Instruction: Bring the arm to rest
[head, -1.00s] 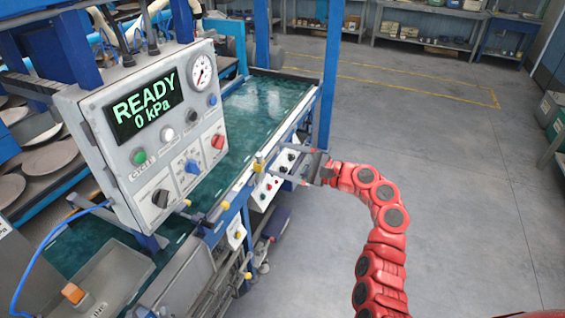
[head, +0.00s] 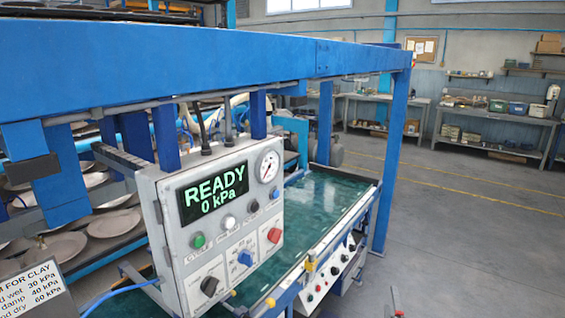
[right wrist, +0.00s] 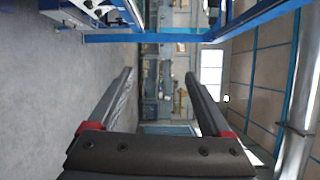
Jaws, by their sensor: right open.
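My right gripper (right wrist: 159,77) is open and empty in the right wrist view, its two dark fingers wide apart with nothing between them. In the head view only a small tip of it (head: 396,300) shows at the bottom edge, right of the machine and clear of it. The grey control box (head: 220,225) on the dryer reads READY and 0 kPa. It carries a gauge, a green button and several knobs. My left gripper is not in view.
A blue frame beam (head: 230,75) and post (head: 393,165) stand over the green dryer bed (head: 325,200). Plates (head: 60,245) sit on racks at the left. The grey floor (head: 470,250) at the right is clear up to the far workbenches (head: 495,125).

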